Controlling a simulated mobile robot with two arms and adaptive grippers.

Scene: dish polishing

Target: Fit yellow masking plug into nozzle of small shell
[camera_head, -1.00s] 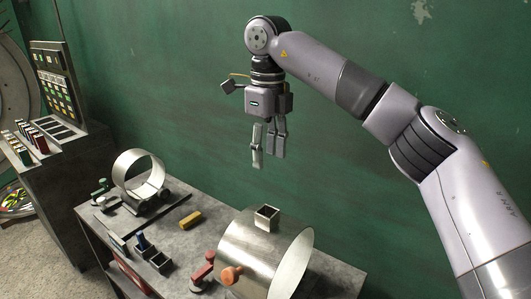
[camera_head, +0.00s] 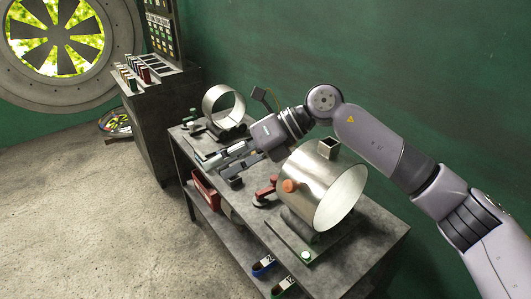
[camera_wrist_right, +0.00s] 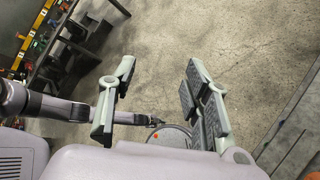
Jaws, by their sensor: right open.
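The small shell (camera_head: 212,101), a short open metal ring, rests on its stand at the far left of the bench. No nozzle can be made out on it. The yellow plug does not show now; my right gripper covers part of the bench between the shells. That right gripper (camera_head: 220,168) is tilted, its fingers pointing left and down over the bench, nearer the camera than the small shell. In the right wrist view its fingers (camera_wrist_right: 160,72) are apart with nothing between them. A thin arm, perhaps my left, crosses that view; its end is too small to read.
The large shell (camera_head: 308,182) with a square top nozzle (camera_head: 328,148) and an orange plug (camera_head: 290,186) stands right of my gripper. A red clamp (camera_head: 265,189) is beside it. A red bin (camera_head: 206,190) sits below the bench top (camera_head: 372,243). Floor (camera_head: 110,220) is free at left.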

